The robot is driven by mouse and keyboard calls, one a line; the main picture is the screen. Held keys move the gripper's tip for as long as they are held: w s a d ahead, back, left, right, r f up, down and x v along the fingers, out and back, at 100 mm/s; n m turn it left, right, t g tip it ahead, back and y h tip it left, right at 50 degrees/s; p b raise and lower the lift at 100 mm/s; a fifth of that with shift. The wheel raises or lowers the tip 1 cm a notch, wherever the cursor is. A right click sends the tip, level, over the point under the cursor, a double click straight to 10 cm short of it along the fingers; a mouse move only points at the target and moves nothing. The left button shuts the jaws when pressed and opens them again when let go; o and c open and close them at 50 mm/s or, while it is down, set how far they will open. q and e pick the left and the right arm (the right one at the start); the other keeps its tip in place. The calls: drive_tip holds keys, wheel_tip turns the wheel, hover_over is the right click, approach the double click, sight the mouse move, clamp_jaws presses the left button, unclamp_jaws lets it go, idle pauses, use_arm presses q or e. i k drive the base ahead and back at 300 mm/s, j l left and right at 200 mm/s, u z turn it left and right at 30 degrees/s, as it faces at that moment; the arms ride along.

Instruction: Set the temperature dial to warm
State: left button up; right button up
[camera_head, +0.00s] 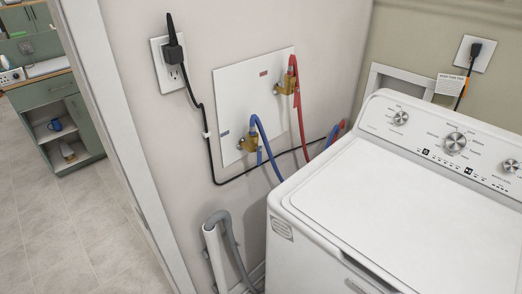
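A white top-loading washing machine (415,205) fills the lower right of the head view, its lid shut. Its raised control panel (428,140) at the back carries three silver dials: a left dial (400,118), a larger middle dial (455,142) and a right dial (511,166). The labels around the dials are too small to read, so I cannot tell which one is for temperature or where it is set. Neither of my grippers shows in the view.
A red hose (299,115), blue hose (265,140) and black cord (205,125) hang on the wall left of the washer. A grey drain hose (232,240) stands beside it. A doorway at left opens onto tiled floor (80,225) and a green cabinet (60,120).

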sight(400, 116)
drive_tip(key=z, duration=1.25)
